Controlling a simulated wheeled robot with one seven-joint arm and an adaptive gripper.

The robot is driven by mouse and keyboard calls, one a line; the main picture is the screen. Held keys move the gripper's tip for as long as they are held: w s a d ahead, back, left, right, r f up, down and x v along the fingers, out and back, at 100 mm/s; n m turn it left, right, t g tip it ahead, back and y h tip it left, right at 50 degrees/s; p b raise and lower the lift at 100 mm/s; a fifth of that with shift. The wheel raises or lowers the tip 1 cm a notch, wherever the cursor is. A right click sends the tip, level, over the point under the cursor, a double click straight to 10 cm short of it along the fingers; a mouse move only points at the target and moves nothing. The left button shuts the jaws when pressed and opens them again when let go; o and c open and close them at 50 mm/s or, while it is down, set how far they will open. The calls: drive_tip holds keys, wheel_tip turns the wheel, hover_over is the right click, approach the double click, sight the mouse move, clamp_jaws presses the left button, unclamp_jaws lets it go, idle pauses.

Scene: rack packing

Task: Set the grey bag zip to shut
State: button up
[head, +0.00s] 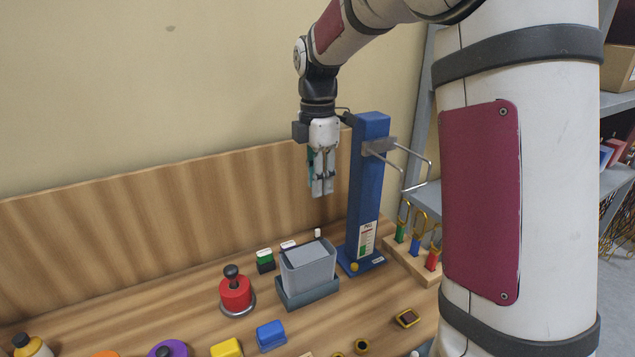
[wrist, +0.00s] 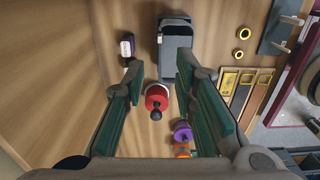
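The grey bag (head: 308,268) stands upright in a darker grey tray (head: 309,293) on the wooden bench, left of the blue post. It also shows near the top of the wrist view (wrist: 176,48). I cannot make out its zip slider or whether the zip is open. My gripper (head: 321,183) hangs pointing down, high above the bench and apart from the bag. In the wrist view its two green-padded fingers (wrist: 157,88) are spread wide with nothing held between them.
A blue post (head: 367,190) with a wire arm stands right of the bag. A red knob (head: 236,292) is left of it, and a blue block (head: 271,335) in front. A wooden rack (head: 413,259) with coloured tools stands at right. A wooden back panel (head: 180,220) runs behind.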

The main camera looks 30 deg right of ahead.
drive_tip(key=shift+o, duration=0.5)
drive_tip(key=s+a+r+m+t, duration=0.1)
drive_tip(key=s+a+r+m, duration=0.15)
drive_tip(key=s+m, duration=0.35)
drive_tip(key=s+a+r+m+t, duration=0.25)
drive_tip(key=s+m, duration=0.25)
drive_tip(key=s, duration=0.3)
drive_tip(key=s+a+r+m+t, duration=0.1)
drive_tip(key=s+a+r+m, duration=0.1)
drive_tip(key=s+a+m, duration=0.4)
drive_tip(key=m+g+p, duration=0.1)
drive_tip(key=g+p, duration=0.1)
drive_tip(key=g, duration=0.3)
hover_over(318, 229)
wheel_tip(318, 229, down, 5)
drive_tip(key=shift+t, duration=0.25)
wheel_tip(318, 229, down, 14)
drive_tip(key=shift+p, duration=0.95)
